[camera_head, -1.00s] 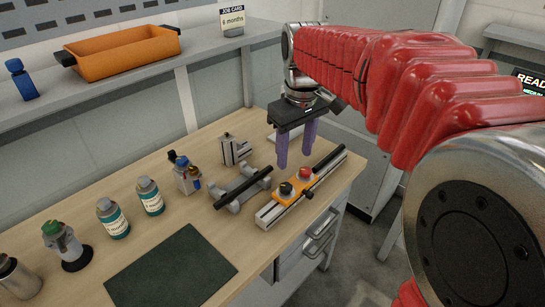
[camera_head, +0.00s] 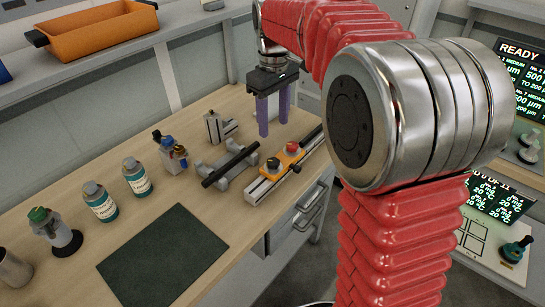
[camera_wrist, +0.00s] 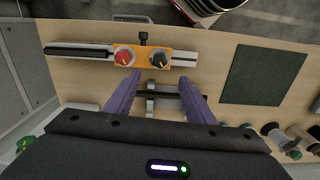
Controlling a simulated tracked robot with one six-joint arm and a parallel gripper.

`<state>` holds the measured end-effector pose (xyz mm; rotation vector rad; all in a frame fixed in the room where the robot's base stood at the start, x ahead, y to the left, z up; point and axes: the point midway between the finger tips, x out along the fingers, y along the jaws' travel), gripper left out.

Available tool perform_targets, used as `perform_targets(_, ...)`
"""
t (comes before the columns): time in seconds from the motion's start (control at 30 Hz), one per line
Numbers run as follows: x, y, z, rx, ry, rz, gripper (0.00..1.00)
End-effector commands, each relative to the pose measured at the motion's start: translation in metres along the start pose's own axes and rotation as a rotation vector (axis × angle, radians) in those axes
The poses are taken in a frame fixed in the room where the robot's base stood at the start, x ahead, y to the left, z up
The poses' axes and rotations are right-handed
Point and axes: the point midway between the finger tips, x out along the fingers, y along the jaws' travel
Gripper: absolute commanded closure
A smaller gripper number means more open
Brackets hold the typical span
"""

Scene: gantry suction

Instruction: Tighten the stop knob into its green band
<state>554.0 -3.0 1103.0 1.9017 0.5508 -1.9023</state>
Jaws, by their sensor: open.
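An orange carriage (camera_head: 282,161) sits on a silver rail (camera_head: 264,187) near the bench's front edge. It carries a red knob (camera_head: 292,147) and a black knob (camera_head: 273,163), each with a pointer in the wrist view. A small black side knob (camera_head: 297,169) projects from the carriage and also shows in the wrist view (camera_wrist: 143,37). I cannot tell which is the stop knob, and no green band is discernible. My gripper (camera_head: 273,127), with purple fingers, is open and empty, pointing down behind the rail. In the wrist view, the fingertips (camera_wrist: 157,76) are apart from both knobs.
A grey stand with a black bar (camera_head: 230,165) stands left of the rail, below my fingers in the wrist view. A grey metal block (camera_head: 219,127) and several bottles (camera_head: 137,176) stand behind and left. The dark green mat (camera_head: 162,255) is bare. An orange tray (camera_head: 100,30) lies on the shelf.

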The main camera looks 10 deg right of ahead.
Motion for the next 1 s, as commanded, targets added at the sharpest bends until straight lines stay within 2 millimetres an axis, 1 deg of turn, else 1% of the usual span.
perform_targets(0.17,0.02,-0.001,0.001,0.0,-0.003,-0.002,0.51)
perform_targets(0.6,0.088,-0.001,0.001,0.0,-0.004,-0.002,0.51)
perform_targets(0.8,0.116,-0.001,0.0,0.0,-0.002,-0.001,0.51)
perform_targets(0.9,0.126,-0.001,0.0,0.0,-0.002,-0.002,0.51)
perform_targets(1.0,0.131,0.0,0.0,0.0,0.0,0.0,0.51)
